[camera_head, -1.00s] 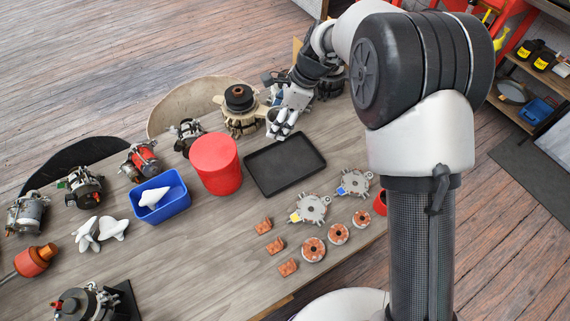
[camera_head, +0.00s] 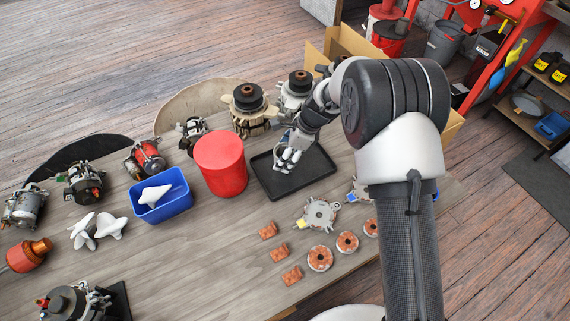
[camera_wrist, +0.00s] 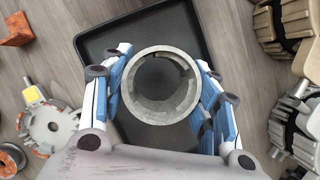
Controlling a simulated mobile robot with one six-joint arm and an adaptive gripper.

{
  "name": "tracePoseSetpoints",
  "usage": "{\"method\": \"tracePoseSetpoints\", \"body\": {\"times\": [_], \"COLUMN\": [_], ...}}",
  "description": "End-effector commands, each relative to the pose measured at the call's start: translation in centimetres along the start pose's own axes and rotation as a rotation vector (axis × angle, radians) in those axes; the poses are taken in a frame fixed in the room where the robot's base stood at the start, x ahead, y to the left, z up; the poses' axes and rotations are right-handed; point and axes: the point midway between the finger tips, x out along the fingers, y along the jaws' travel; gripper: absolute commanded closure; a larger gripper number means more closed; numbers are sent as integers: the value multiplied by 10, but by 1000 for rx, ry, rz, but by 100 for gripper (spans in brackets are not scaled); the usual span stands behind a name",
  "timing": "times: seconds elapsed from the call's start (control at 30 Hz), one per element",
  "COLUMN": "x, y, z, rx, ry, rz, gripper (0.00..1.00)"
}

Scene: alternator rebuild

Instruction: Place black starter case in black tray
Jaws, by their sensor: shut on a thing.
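The starter case (camera_wrist: 152,112) is a grey, hollow, ring-like cylinder that looks grey rather than black in the wrist view. My gripper (camera_wrist: 160,88) is shut on it, with blue-and-white fingers on its left and right sides. The black tray (camera_wrist: 105,42) lies beneath the case in the wrist view. In the head view, my gripper (camera_head: 286,163) is over the left part of the shallow black tray (camera_head: 318,166). The fingers largely hide the case there. I cannot tell whether the case touches the tray floor.
A red canister (camera_head: 220,165) stands close to the tray's left side. A blue bin (camera_head: 160,207) holds a white part. Alternator units (camera_head: 251,108) stand behind the tray. Stator plates (camera_head: 319,213) and copper coils (camera_head: 320,258) lie in front. The tray's right part is empty.

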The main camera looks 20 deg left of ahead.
Motion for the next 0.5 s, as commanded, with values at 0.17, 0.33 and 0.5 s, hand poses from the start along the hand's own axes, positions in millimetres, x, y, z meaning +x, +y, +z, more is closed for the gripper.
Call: {"method": "tracePoseSetpoints", "body": {"times": [0.17, 0.33, 0.5], "x": [22, 38, 36], "y": [0, 0, -1], "z": [-9, -15, -15], "rx": [1, 0, 0], "ry": [0, 0, -1], "rz": [2, -1, -1], "gripper": [94, 94, 94]}}
